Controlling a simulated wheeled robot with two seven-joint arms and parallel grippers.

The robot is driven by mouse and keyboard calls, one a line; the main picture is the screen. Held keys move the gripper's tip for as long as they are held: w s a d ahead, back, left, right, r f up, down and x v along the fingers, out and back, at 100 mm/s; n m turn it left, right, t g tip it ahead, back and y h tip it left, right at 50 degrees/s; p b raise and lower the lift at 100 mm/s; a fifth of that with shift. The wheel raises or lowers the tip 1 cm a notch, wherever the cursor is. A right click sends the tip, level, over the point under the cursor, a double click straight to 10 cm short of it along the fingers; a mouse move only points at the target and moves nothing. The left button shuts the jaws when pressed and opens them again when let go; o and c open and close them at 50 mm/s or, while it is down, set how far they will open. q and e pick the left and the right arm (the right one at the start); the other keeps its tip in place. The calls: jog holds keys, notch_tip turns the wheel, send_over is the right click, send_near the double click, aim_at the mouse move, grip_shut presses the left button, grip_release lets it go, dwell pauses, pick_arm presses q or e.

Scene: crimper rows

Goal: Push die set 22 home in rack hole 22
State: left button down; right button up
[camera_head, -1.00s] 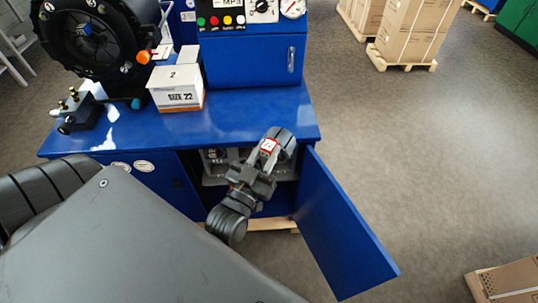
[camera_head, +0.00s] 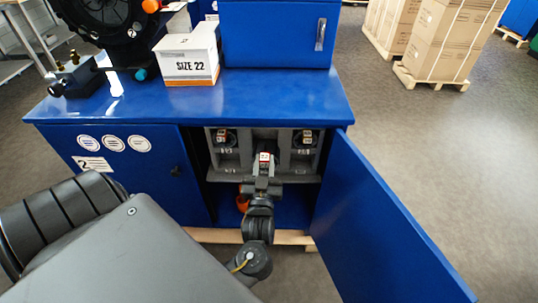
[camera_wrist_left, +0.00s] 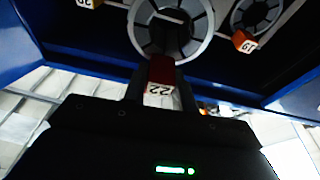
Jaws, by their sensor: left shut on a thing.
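Die set 22 shows in the left wrist view as a round, segmented grey die (camera_wrist_left: 172,38) with a red tab marked 22. In the head view its label (camera_head: 265,157) shows at the gripper's tip. My left gripper (camera_head: 263,175) is inside the open cabinet and shut on the tab; its fingers sit on both sides of it in the wrist view (camera_wrist_left: 160,95). The grey rack (camera_head: 284,150) is in front of it. Hole 22 is hidden behind the die and gripper; I cannot tell how deep the die sits. My right gripper is not in view.
Other die sets stand in the rack to the left (camera_head: 222,136) and right (camera_head: 304,138). The open blue door (camera_head: 385,225) stands to the right of my arm. The blue bench top (camera_head: 250,98) is above, with a SIZE 22 box (camera_head: 188,60) on it.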

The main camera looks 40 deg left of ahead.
pick_arm(q)
jog(key=shift+w+a+f+n+y+b, duration=0.15)
jog(key=shift+a+f+b, duration=0.1)
jog(key=shift+f, duration=0.2)
jog(key=shift+s+a+f+n+y+b, duration=0.15)
jog(key=shift+f+b, duration=0.1)
jog(key=shift+f, duration=0.15)
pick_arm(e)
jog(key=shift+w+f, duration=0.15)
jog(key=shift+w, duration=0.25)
pick_arm(q)
jog(key=shift+w, duration=0.1)
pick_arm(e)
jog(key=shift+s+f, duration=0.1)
